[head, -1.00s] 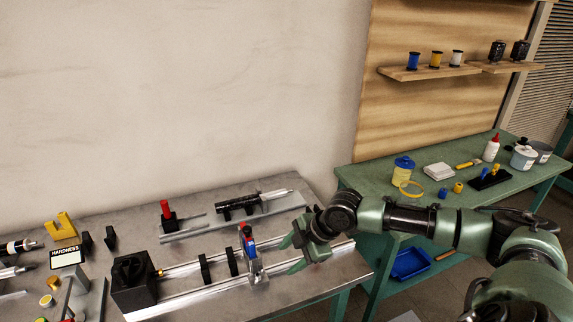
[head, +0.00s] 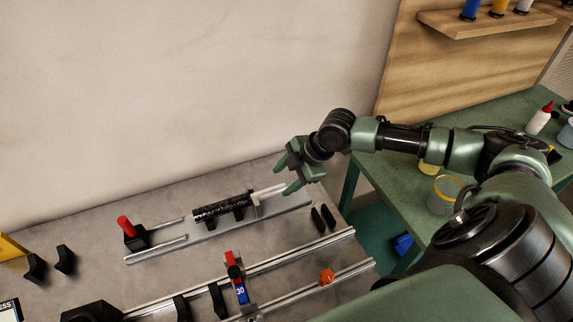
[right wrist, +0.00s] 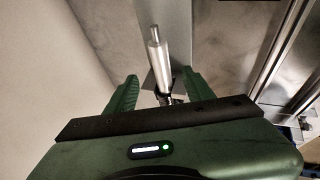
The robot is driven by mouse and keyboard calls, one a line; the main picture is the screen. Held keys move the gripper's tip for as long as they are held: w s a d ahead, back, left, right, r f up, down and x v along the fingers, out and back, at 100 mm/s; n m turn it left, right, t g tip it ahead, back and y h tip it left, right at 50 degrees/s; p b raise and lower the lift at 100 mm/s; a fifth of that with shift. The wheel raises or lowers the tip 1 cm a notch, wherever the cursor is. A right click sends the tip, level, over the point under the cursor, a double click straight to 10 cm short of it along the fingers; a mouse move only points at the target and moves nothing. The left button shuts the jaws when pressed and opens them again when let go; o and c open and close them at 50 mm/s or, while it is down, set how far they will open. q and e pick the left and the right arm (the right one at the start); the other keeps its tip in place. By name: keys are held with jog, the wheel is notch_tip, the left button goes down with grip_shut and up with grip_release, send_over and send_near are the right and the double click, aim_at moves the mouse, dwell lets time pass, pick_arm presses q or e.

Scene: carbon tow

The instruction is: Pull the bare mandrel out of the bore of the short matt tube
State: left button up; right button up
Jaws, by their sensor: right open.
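The short matt tube (head: 222,207), black and patterned, lies level on dark supports on the grey bench. The bare mandrel (head: 270,191), a light metal rod, sticks out of its right end. My right gripper (head: 283,176) is open at the mandrel's free end, with green fingers spread. In the right wrist view, the mandrel (right wrist: 158,58) runs between the two fingers of the open gripper (right wrist: 160,76), apart from both. The dark tube shows only slightly there, mostly hidden behind the gripper body. My left gripper is not in view.
A red-handled black clamp (head: 132,232) stands left of the tube. Two long rails (head: 300,249) with a red and blue piece (head: 236,277) and an orange knob (head: 327,276) lie in front. A green table (head: 480,125) is beyond.

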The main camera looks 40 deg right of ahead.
aim_at(274, 190)
jog(key=p+x, duration=0.1)
jog(key=x, duration=0.5)
jog(key=shift+a+f, duration=0.2)
jog(key=shift+f, duration=0.05)
grip_shut()
jog(key=shift+d, duration=0.1)
